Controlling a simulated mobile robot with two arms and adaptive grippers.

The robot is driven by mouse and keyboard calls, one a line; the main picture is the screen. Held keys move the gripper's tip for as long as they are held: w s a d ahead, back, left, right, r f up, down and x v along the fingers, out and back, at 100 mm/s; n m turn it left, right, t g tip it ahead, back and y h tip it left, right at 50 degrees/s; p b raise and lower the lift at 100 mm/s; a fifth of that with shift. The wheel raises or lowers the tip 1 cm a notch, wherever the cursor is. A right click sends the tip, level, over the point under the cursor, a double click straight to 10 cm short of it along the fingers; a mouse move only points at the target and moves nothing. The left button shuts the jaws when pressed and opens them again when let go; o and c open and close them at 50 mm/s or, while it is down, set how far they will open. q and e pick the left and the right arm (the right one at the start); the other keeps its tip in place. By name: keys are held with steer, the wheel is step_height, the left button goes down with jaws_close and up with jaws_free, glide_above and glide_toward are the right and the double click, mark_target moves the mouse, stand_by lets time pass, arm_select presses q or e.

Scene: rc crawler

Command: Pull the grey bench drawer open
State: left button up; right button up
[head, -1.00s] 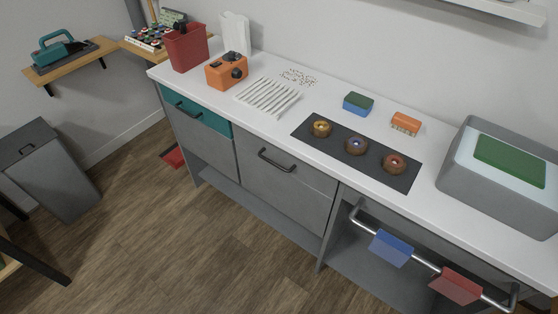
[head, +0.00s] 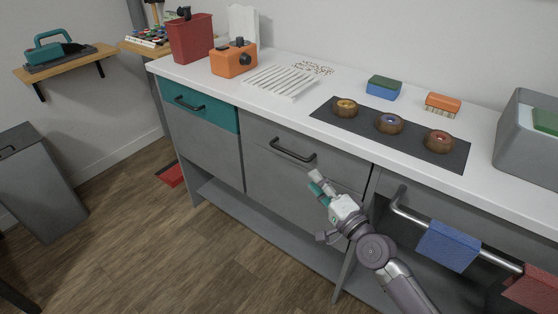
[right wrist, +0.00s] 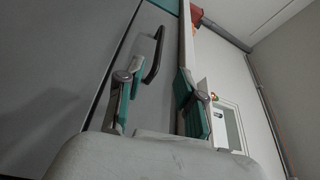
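The grey bench drawer (head: 258,133) is in the middle of the bench front in the head view, under the white worktop, and looks closed. Its dark bar handle (head: 293,151) runs across its front. My right gripper (head: 316,183) is below and right of the handle, apart from it. In the right wrist view the two teal-padded fingers (right wrist: 157,98) are spread with nothing between them. The handle (right wrist: 153,55) shows beyond the fingertips, in the gap between them. My left gripper is in neither current view.
A teal drawer (head: 197,106) is left of the grey one. A towel rail (head: 408,212) with a blue cloth (head: 447,246) and a red cloth is at right, near my right arm. Doughnut-like rings stand on a dark mat (head: 365,139) above. Floor in front is clear.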

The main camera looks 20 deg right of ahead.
mark_target(289, 153)
steer(key=x, duration=1.2)
steer(key=shift+w, duration=0.1)
arm_select(q)
steer(key=shift+w+d+r+b, duration=0.1)
steer(key=shift+w+r+b, duration=0.3)
steer(key=shift+r, duration=0.45)
arm_select(e)
steer(key=shift+w+a, duration=0.1)
steer(key=shift+w, duration=0.3)
arm_select(q)
steer(key=shift+w, duration=0.1)
arm_select(e)
jaws_close()
